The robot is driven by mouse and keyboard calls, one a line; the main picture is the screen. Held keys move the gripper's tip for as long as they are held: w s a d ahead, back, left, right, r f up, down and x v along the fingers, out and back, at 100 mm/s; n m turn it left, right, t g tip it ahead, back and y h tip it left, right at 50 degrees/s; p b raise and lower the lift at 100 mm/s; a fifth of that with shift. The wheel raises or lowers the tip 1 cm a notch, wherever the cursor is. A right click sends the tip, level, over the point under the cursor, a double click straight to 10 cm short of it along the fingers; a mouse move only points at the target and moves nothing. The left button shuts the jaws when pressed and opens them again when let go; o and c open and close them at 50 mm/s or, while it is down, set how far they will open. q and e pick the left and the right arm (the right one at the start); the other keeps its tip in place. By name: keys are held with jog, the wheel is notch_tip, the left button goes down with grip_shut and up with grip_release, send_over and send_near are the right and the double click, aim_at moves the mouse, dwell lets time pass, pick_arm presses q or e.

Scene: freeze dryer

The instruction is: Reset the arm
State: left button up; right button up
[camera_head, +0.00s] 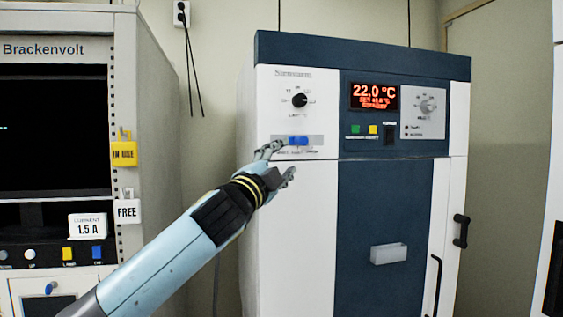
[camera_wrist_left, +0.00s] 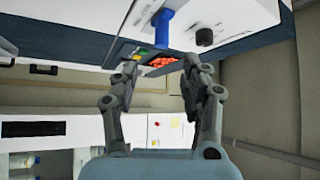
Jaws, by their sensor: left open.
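My left arm reaches in from the lower left in the head view. Its gripper (camera_head: 278,163) is open in front of the white left panel of the freeze dryer (camera_head: 290,215), just below a blue handle (camera_head: 298,141). In the left wrist view the two fingers of the gripper (camera_wrist_left: 160,78) stand apart with nothing between them. The blue handle (camera_wrist_left: 163,28) shows beyond the fingertips there. In the head view one finger overlaps the handle's left end; I cannot tell whether they touch. My right gripper is in neither view.
A black knob (camera_head: 300,100) sits above the handle. A red display (camera_head: 373,96) reads 22.0 °C. A black door handle (camera_head: 461,230) sticks out at the right.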

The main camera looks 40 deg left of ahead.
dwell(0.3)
